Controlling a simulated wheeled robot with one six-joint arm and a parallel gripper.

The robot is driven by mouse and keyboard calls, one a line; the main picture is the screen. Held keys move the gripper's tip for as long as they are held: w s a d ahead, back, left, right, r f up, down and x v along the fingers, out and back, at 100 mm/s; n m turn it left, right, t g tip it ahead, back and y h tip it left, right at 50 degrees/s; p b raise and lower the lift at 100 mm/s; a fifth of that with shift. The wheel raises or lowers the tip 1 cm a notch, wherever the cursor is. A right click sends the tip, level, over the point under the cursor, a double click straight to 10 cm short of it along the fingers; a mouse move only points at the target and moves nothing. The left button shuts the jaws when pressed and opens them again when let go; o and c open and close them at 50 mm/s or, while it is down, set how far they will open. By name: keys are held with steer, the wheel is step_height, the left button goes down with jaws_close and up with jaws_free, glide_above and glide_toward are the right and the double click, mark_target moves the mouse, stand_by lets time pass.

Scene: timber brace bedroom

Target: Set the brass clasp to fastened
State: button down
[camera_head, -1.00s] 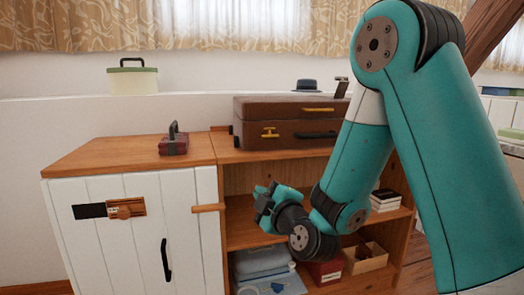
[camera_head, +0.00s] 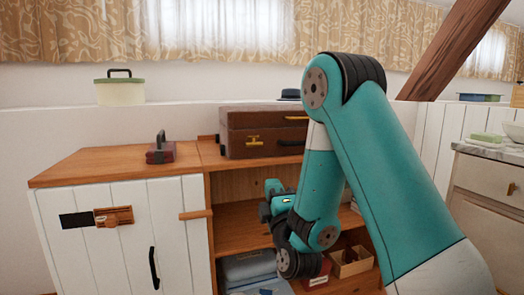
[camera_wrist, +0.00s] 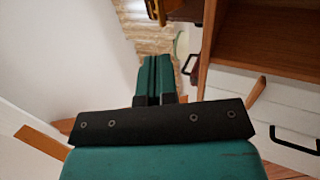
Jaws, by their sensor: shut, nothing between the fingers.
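A brown suitcase (camera_head: 235,130) lies on the wooden cabinet top. A brass T-shaped fitting (camera_head: 253,141), which looks like the clasp, is on its front, left of a dark handle. A second brass bar (camera_head: 296,118) sits higher on the front, partly behind my arm. I cannot tell the clasp's exact setting. My gripper (camera_head: 268,198) is in front of the open shelves, below and apart from the suitcase. In the wrist view its fingers (camera_wrist: 155,75) are together with nothing between them. The clasp is not clearly visible there.
A small red-brown case (camera_head: 160,154) with an upright handle stands left of the suitcase. The white cabinet door has a wooden latch (camera_head: 113,216) and black handle (camera_head: 154,268). A wooden peg (camera_head: 195,214) juts out beside the shelves. Boxes fill the lower shelf.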

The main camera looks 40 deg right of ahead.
mark_target(258, 144)
steer(key=p+x, duration=0.5)
steer(key=x, duration=0.8)
steer(key=shift+w, duration=0.15)
steer(key=shift+r, duration=0.1)
steer(key=shift+r+y+p, duration=0.3)
steer(key=shift+r+p, duration=0.1)
steer(key=shift+p, duration=0.7)
steer(key=shift+g, duration=0.3)
